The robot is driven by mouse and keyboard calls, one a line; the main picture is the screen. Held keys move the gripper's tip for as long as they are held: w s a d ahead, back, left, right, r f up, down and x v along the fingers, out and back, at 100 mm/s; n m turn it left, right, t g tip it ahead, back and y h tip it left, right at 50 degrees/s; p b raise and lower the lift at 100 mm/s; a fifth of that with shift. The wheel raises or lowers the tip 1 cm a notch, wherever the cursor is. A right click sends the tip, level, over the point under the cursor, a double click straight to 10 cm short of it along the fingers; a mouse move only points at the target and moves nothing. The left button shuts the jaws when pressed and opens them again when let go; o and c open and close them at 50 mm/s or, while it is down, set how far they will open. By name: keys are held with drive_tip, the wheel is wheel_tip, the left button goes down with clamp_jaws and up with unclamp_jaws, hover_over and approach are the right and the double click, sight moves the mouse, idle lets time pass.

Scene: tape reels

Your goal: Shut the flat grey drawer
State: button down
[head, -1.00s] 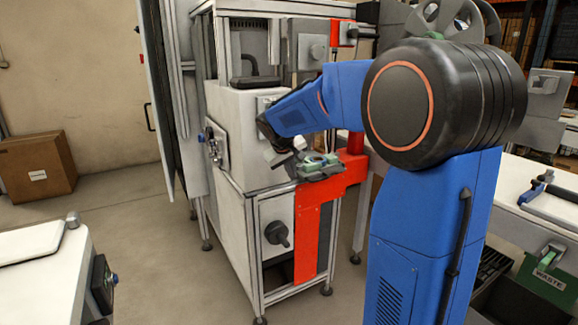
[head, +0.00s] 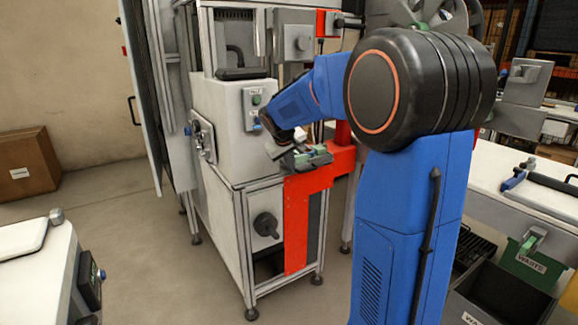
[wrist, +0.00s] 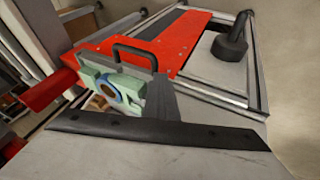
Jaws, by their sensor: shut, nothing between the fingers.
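My gripper (head: 283,147) is at the front right corner of the white machine, close above a small green fixture (head: 313,155) on the red bracket (head: 296,225). In the wrist view my gripper (wrist: 163,88) is shut with nothing in it. Its grey finger is beside the pale green fixture (wrist: 108,88), which has a blue ring; I cannot tell whether they touch. A black handle (wrist: 135,50) stands just behind the fixture. I cannot pick out the flat grey drawer with certainty in either view.
The white machine (head: 225,125) has a button panel (head: 254,108) near my gripper and a dark knob (head: 266,226) below. A white bench (head: 505,190) and waste bins (head: 503,290) stand at right. Another bench (head: 30,275) is at lower left. Open floor lies at left.

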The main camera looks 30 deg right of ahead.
drive_tip(key=d, duration=2.2)
drive_tip(key=shift+w, duration=0.4)
